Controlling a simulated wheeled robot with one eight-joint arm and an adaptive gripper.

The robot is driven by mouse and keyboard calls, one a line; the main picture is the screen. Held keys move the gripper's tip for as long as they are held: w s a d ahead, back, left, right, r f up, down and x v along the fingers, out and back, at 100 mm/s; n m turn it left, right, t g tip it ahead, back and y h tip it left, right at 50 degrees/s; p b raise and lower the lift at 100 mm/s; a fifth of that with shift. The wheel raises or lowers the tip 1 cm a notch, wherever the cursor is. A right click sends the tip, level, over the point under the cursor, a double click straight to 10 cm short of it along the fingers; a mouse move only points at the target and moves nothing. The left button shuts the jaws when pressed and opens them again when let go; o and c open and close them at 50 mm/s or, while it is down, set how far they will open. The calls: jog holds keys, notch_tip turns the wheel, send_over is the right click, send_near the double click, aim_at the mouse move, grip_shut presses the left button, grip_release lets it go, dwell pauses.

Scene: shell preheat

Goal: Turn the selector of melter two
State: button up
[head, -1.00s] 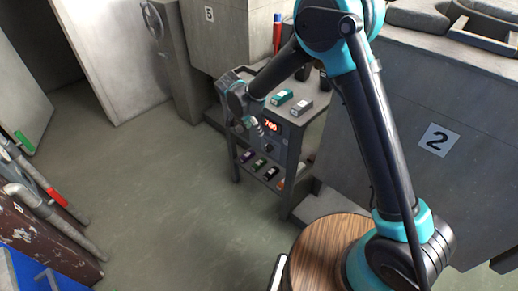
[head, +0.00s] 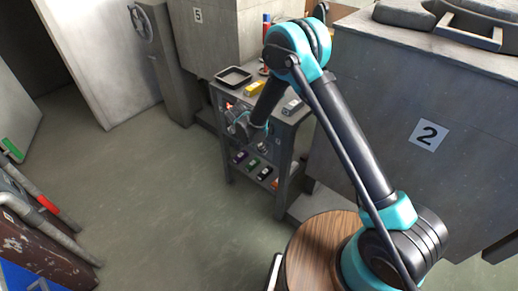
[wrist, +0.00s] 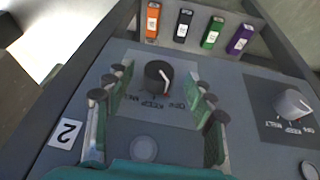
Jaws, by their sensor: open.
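In the wrist view a black selector knob (wrist: 157,76) stands on a grey panel beside a plate marked 2 (wrist: 66,132). Its lettering, upside down here, seems to read OFF, KEEP and MELT. In the head view my gripper (head: 240,126) is at the cabinet's front and hides most of the panel.
A grey knob (wrist: 293,104) sits to the right on the panel. Orange, black, green and purple blocks (wrist: 240,39) lie on the shelf beyond. On the cabinet top are a dark tray (head: 233,77), a yellow block (head: 253,88) and a grey block (head: 292,106).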

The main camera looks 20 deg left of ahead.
jog(key=shift+x, duration=0.9)
jog(key=c, duration=1.2)
jog(key=shift+o, duration=0.2)
jog(key=shift+s+d+m+t+y, duration=0.15)
jog(key=shift+t+y, duration=0.1)
jog(key=shift+y, duration=0.4)
jog(key=shift+w+d+m+t+y, duration=0.1)
jog(key=shift+t+y, duration=0.2)
jog(key=shift+y, duration=0.4)
jog(key=shift+s+d+m+t+y, duration=0.15)
jog(key=shift+t+y, duration=0.1)
jog(key=shift+y, duration=0.4)
jog(key=shift+a, duration=0.1)
jog(key=o, duration=1.2)
jog(key=shift+c, duration=0.2)
jog(key=shift+r, duration=0.15)
jog(key=v, duration=1.1)
jog(key=shift+s+r, duration=0.2)
jog(key=shift+r, duration=0.1)
